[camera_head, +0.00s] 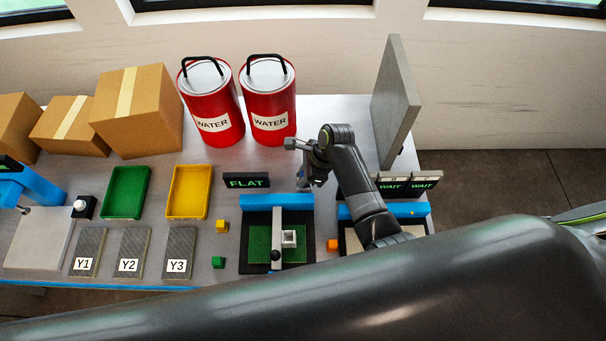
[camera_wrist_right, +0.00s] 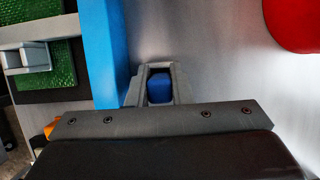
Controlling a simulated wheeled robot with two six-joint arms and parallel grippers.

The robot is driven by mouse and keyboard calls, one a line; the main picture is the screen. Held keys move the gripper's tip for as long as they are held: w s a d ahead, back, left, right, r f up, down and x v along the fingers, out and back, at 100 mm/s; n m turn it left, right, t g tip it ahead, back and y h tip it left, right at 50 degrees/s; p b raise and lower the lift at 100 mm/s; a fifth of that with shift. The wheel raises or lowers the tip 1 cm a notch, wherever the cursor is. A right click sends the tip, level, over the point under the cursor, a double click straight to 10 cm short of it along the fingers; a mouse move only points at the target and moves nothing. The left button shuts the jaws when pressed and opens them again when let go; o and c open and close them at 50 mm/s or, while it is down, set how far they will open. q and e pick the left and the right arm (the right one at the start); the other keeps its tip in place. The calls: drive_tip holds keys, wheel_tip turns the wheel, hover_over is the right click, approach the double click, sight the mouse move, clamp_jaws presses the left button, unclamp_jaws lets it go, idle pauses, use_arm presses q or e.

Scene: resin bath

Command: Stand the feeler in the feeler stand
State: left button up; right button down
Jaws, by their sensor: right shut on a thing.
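My right gripper (camera_head: 304,180) is behind the green-topped station, near the FLAT sign, pointing down. In the right wrist view its fingertips (camera_wrist_right: 160,90) are closed around a small blue piece (camera_wrist_right: 160,87), which I take to be the feeler. A grey, frame-like shape surrounds the blue piece; I cannot tell how much of it is finger and how much a holder. The feeler's lower end is hidden. I cannot make out the feeler stand for certain. My left gripper is not in view.
The FLAT sign (camera_head: 246,180) and a blue rail (camera_head: 262,201) are close to the gripper. Two red water cans (camera_head: 269,99) stand behind. A grey upright panel (camera_head: 396,100) and WAIT signs (camera_head: 391,187) are to the right. My dark arm covers the table's front.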

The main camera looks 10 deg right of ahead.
drive_tip(key=c, duration=1.3)
unclamp_jaws()
drive_tip(key=shift+f, duration=0.1)
drive_tip(key=b+v, duration=0.1)
drive_tip(key=v, duration=1.1)
